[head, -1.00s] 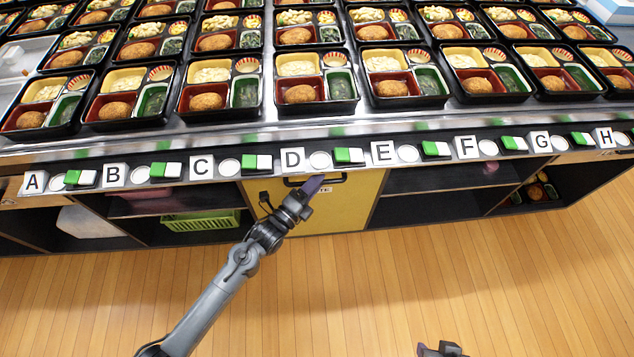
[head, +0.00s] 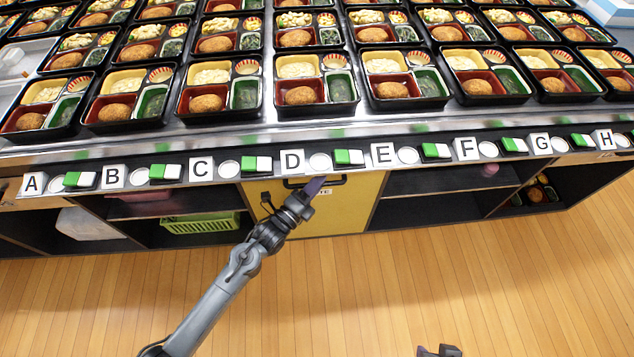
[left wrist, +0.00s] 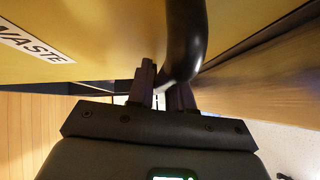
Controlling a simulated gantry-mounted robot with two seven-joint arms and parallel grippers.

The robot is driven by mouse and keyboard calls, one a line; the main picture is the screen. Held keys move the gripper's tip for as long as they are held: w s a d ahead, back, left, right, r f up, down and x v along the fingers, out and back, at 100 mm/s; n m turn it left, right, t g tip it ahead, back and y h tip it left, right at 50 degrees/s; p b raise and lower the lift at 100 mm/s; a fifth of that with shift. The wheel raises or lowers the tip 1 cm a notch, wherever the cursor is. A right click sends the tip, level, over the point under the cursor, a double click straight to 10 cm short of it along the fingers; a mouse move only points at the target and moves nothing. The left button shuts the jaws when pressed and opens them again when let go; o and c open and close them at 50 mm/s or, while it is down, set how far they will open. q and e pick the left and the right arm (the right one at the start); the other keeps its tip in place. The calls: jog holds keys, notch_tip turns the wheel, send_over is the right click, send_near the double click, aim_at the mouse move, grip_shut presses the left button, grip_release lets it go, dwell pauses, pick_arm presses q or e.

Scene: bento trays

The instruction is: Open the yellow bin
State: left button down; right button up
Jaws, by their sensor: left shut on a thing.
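The yellow bin (head: 340,210) is a yellow front set in the counter below the D and E labels. Its black handle (head: 333,180) runs across the top edge. My left gripper (head: 313,187) is at the handle's left part. In the left wrist view, the left gripper (left wrist: 160,92) is shut on the dark curved handle (left wrist: 186,45), next to the yellow panel (left wrist: 90,30) with a WASTE label. The bin front looks flush with the counter in the head view. Part of my right gripper (head: 438,351) shows at the bottom edge; its fingers are not clear.
The counter (head: 150,140) above holds rows of bento trays, with letter labels and green-white blocks along its front edge. Open shelves flank the bin; a green basket (head: 200,223) stands on the left. The wooden floor (head: 480,270) in front is clear.

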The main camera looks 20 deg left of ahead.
pick_arm(q)
jog(key=shift+s+d+r+p, duration=0.15)
jog(key=shift+s+d+p, duration=0.1)
jog(key=shift+s+p, duration=0.1)
jog(key=s+d+p, duration=0.4)
jog(key=s+d, duration=0.1)
jog(key=s, duration=0.6)
jog(key=s+d+p, duration=0.5)
jog(key=s+d, duration=0.1)
jog(key=s, duration=0.6)
jog(key=s+d+p, duration=0.5)
jog(key=s+d, duration=0.1)
jog(key=s, duration=0.5)
jog(key=shift+s, duration=0.25)
jog(key=c, duration=1.1)
grip_release()
jog(key=v, duration=1)
jog(key=shift+s+a+p, duration=0.2)
jog(key=shift+s+p, duration=0.15)
